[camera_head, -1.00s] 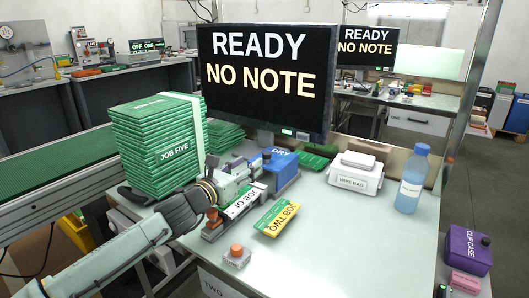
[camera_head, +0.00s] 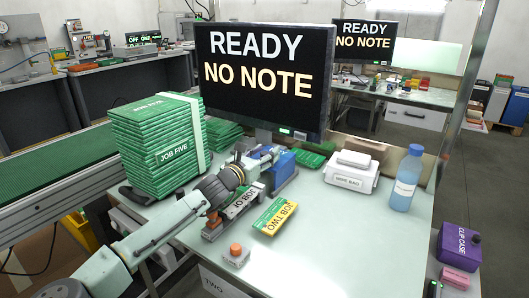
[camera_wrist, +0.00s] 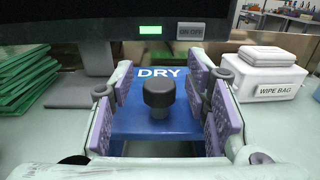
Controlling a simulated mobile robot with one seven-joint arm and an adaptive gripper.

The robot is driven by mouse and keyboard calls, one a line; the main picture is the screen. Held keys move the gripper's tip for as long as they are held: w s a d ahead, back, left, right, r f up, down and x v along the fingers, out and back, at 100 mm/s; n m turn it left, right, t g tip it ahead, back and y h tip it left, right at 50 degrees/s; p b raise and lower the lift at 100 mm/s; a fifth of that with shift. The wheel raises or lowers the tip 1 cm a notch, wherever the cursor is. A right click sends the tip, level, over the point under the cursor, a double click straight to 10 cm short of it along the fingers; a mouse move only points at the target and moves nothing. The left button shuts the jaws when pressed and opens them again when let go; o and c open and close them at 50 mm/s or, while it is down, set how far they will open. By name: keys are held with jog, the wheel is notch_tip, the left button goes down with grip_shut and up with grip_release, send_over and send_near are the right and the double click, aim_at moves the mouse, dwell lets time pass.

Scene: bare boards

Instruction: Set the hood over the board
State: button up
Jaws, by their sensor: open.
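A blue hood (camera_head: 283,170) marked DRY, with a black knob on top, stands on the bench below the monitor. It also fills the middle of the wrist view (camera_wrist: 133,128). My gripper (camera_head: 258,158) is open at the hood. In the wrist view its purple-padded fingers (camera_wrist: 160,100) stand on either side of the black knob, with gaps showing. A green and white board (camera_head: 240,204) marked JOB O..., partly hidden by my arm, sits in a grey holder (camera_head: 212,234) in front of the hood.
A green and yellow JOB TWO board (camera_head: 275,217) and a small block with an orange button (camera_head: 236,254) lie nearby. The JOB FIVE stack (camera_head: 155,145) is left; a wipe box (camera_head: 351,178) and bottle (camera_head: 406,180) are right. The monitor (camera_head: 262,80) rises close behind.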

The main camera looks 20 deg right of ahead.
jog(key=shift+c, duration=0.5)
grip_shut()
dwell(0.3)
